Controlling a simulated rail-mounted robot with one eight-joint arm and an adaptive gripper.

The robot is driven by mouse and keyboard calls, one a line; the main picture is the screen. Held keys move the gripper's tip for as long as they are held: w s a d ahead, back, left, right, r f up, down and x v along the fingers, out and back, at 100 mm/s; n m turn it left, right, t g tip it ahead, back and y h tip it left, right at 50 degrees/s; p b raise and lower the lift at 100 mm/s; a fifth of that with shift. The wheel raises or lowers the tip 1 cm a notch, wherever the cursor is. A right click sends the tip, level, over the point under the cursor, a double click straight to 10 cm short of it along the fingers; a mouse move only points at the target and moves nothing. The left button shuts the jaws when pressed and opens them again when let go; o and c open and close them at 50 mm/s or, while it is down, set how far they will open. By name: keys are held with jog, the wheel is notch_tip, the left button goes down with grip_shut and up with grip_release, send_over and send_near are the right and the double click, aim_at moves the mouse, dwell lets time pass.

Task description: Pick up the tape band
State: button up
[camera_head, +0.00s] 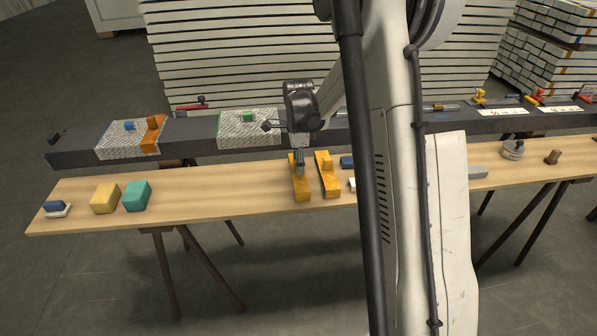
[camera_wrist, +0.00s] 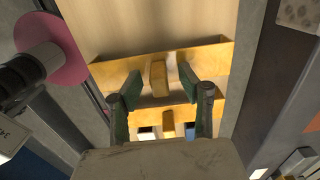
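My gripper (camera_head: 299,160) is over the left of two orange wooden floats (camera_head: 303,193) on the wooden table. In the wrist view, its two green fingers (camera_wrist: 160,80) are apart, one on each side of the orange float's upright handle (camera_wrist: 158,78). Gaps show between the handle and both fingers. I cannot pick out a tape band with certainty. A round grey item (camera_head: 513,150) sits at the table's right, too small to identify. A pink disc (camera_wrist: 62,52) shows at the left of the wrist view; what it is, I cannot tell.
A second orange float (camera_head: 327,180) stands close to the right. A yellow block (camera_head: 105,198), a teal block (camera_head: 137,196) and a blue-topped sponge (camera_head: 54,207) lie at the left. A dark beam (camera_head: 195,130) runs behind the table. My arm hides part of the table.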

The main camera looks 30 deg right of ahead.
jog(key=shift+f, duration=0.1)
jog(key=shift+c, duration=0.5)
grip_shut()
jog(key=shift+r, duration=0.65)
notch_tip(320, 180, up, 3)
jog(key=shift+f, duration=0.1)
jog(key=s+a+r, duration=0.2)
jog(key=a+r, duration=0.5)
jog(key=a, duration=0.4)
jog(key=shift+a+p, duration=0.25)
jog(key=shift+p, duration=0.15)
